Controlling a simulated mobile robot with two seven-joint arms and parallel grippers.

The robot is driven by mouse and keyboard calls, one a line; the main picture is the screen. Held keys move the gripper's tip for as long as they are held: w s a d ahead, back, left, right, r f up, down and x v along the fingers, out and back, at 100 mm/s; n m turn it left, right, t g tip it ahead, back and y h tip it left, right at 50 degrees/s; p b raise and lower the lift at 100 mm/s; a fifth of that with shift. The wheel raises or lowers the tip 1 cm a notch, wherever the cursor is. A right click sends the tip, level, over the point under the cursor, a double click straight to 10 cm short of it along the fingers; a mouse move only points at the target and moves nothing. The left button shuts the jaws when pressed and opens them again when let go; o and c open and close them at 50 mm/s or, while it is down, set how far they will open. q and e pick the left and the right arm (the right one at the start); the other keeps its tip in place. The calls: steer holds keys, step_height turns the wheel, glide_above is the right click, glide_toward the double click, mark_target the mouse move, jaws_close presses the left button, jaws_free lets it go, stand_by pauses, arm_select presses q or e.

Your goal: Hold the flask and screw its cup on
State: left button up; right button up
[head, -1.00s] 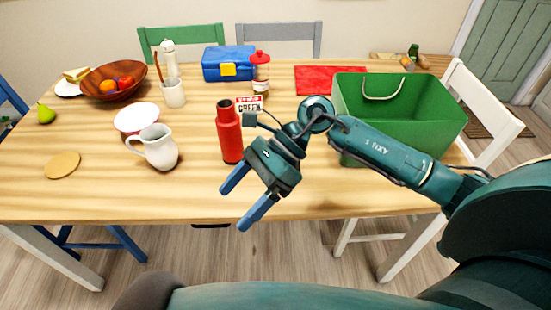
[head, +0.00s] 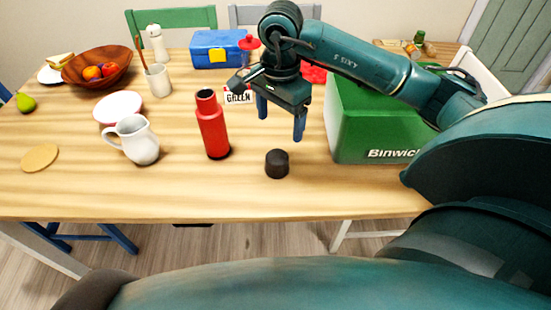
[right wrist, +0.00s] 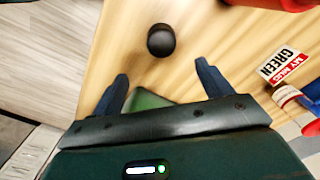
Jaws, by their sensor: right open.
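My right gripper (head: 280,118) is open and empty, pointing down beyond the cup and to the right of the flask. In the right wrist view the cup (right wrist: 161,41) shows ahead of the gap between my open fingers (right wrist: 161,73), not between them. A red part of the flask (right wrist: 268,2) shows at the top edge there. My left gripper is not in view.
A green crate (head: 365,130) stands close to the right of my right gripper. A white jug (head: 137,140) stands left of the flask. A small sign (head: 238,98) and a red-lidded jar (head: 250,43) are behind. The table in front of the flask is clear.

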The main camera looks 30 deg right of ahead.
mark_target(275, 157)
step_height(275, 157, down, 8)
steer(key=shift+a+f, duration=0.1)
stand_by(0.4)
steer(key=f, duration=0.3)
steer(key=a+f, duration=0.1)
steer(key=f, duration=0.1)
steer(key=shift+c, duration=0.5)
steer(key=c, duration=1)
steer(key=shift+o, duration=0.2)
